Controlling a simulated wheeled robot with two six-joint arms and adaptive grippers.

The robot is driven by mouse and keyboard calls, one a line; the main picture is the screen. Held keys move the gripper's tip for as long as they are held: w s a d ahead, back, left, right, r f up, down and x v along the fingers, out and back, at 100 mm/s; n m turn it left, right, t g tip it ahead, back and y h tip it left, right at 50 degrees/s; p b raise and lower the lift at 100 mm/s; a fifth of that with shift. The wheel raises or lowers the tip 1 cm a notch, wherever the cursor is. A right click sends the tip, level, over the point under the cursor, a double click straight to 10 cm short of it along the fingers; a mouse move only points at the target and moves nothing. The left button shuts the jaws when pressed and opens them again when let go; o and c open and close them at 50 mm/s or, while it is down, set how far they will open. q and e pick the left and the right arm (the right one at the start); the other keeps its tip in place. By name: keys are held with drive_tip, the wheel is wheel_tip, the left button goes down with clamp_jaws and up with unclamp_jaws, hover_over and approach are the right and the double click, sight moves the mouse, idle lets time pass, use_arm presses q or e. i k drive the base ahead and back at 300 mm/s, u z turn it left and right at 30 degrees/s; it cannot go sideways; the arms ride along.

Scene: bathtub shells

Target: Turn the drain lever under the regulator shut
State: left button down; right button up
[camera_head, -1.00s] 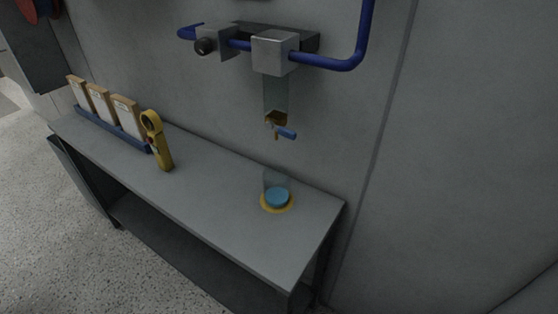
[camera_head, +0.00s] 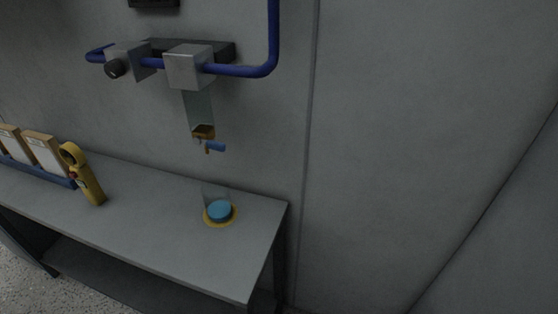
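The regulator (camera_head: 188,68) is a grey box on the wall, with a blue pipe running through it. A clear bowl (camera_head: 198,109) hangs below it, with a brass drain fitting (camera_head: 203,132) at its bottom. The drain lever (camera_head: 215,147) has a blue handle that points to the right, roughly level. A clear cup with blue liquid (camera_head: 219,210) stands on a yellow ring on the bench, below the drain. Neither of my grippers is in view.
The grey bench (camera_head: 150,210) runs along the wall. A yellow handheld device (camera_head: 83,174) stands on it at the left, beside a blue rack (camera_head: 40,170) of boxes. The wall at right is bare.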

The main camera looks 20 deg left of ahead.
sight(198, 141)
drive_tip(key=z, duration=0.85)
drive_tip(key=k, duration=0.6)
drive_tip(key=u, duration=0.35)
